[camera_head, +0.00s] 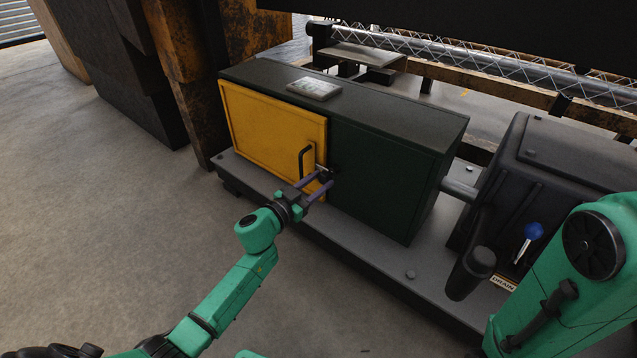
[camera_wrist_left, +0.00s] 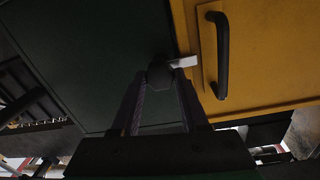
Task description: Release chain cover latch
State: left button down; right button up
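The yellow chain cover door (camera_head: 265,130) is closed on the dark green housing (camera_head: 385,175). It has a black bar handle (camera_head: 301,160), which also shows in the left wrist view (camera_wrist_left: 222,55). The latch (camera_head: 325,172) sits at the door's edge. In the left wrist view it is a dark knob (camera_wrist_left: 159,76) with a pale metal tongue (camera_wrist_left: 184,62) reaching over the door edge. My left gripper (camera_head: 322,181) points at the latch, its purple fingers apart, one on each side of the knob. Contact with the knob is not clear. My right gripper is out of view.
A small panel (camera_head: 315,88) lies on the housing top. To the right are a shaft, a dark machine block (camera_head: 560,150), a blue-knobbed lever (camera_head: 533,231) and a drain label (camera_head: 503,284). Grey floor (camera_head: 120,220) is clear at left. My right arm is at the right edge.

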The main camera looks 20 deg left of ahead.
pick_arm(q)
jog(key=shift+m, duration=0.3)
jog(key=m+p, duration=0.1)
jog(key=m, duration=0.2)
jog(key=shift+p, duration=0.35)
jog(key=m, duration=0.4)
jog(key=shift+m+p, duration=0.3)
jog(key=shift+m, duration=0.1)
jog(key=m, duration=0.4)
jog(key=shift+y, duration=0.3)
jog(key=m+b, duration=0.1)
jog(key=m, duration=0.3)
jog(key=shift+f, duration=0.1)
jog(key=shift+m, duration=0.5)
jog(key=shift+c, duration=2.1)
grip_release()
